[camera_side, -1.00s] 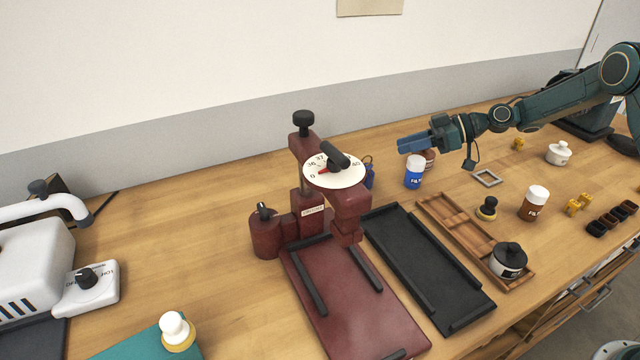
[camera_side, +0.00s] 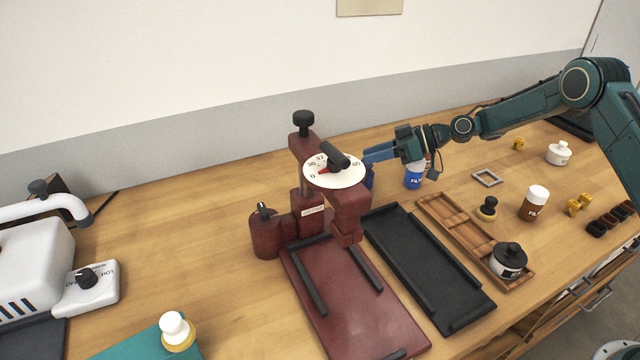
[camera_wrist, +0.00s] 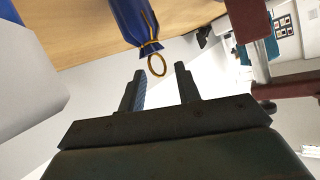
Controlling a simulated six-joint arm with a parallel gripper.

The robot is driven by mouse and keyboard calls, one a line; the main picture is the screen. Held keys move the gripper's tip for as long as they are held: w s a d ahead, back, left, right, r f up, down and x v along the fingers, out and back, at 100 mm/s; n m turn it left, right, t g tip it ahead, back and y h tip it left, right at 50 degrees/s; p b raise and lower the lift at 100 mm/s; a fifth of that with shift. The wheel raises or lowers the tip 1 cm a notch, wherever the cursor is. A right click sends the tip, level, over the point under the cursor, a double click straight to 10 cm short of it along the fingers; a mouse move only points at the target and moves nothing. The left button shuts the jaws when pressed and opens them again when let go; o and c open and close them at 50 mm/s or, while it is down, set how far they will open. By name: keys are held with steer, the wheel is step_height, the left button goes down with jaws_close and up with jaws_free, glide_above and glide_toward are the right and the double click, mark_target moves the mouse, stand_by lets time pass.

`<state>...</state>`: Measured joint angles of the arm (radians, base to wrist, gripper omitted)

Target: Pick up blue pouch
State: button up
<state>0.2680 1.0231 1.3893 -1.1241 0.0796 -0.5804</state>
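The blue pouch (camera_wrist: 128,20) is at the top of the wrist view, with a gold tie and a gold ring at its neck. In the side view only a small part of the pouch (camera_side: 369,180) shows behind the dial press, below my gripper's fingers. My gripper (camera_side: 366,157) is just right of the dial and over the pouch's area. In the wrist view my gripper (camera_wrist: 160,72) has its two dark fingers apart with nothing between them. The ring is just beyond the fingertips; contact cannot be made out.
The dark red press (camera_side: 350,212) with its white dial (camera_side: 320,176) stands close left of my gripper. A blue jar (camera_side: 413,181) stands under my wrist. A black tray (camera_side: 420,262) and a wooden tray (camera_side: 455,228) lie in front.

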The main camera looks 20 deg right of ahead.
steer(key=shift+s+x, duration=0.2)
steer(key=shift+x, duration=2.2)
jaws_close()
